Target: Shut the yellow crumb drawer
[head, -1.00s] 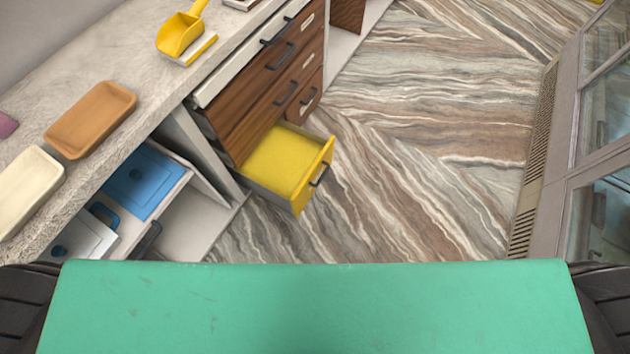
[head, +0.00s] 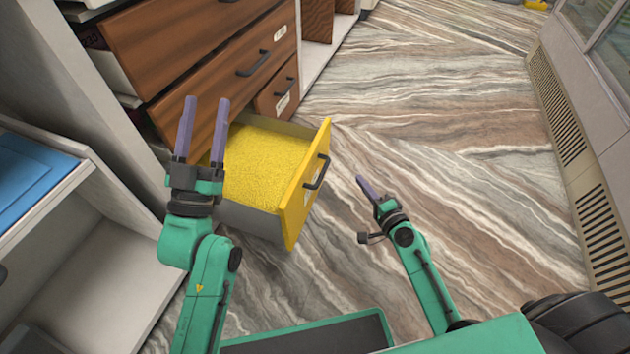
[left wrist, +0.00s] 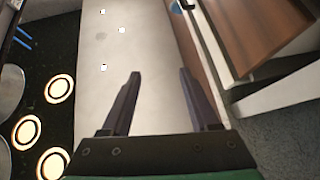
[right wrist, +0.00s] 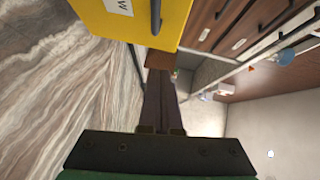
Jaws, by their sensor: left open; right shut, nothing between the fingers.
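The yellow crumb drawer (head: 304,187) stands pulled out from the bottom of the wooden cabinet, its tray (head: 265,165) open to view and its dark handle (head: 317,171) on the front panel. My right gripper (head: 361,180) is shut and empty, to the right of the drawer front and apart from it in the head view. In the right wrist view, the yellow front (right wrist: 130,22) shows just beyond the shut fingers (right wrist: 160,75). My left gripper (head: 206,100) is open and empty, overlapping the cabinet and the drawer's left edge in the head view; whether it touches them I cannot tell.
Wooden drawers (head: 215,85) above the yellow one are in the cabinet. A white shelf unit (head: 85,235) with a blue item (head: 30,175) stands at the left. A vented wall unit (head: 585,170) runs along the right. The marbled floor (head: 440,130) between is clear.

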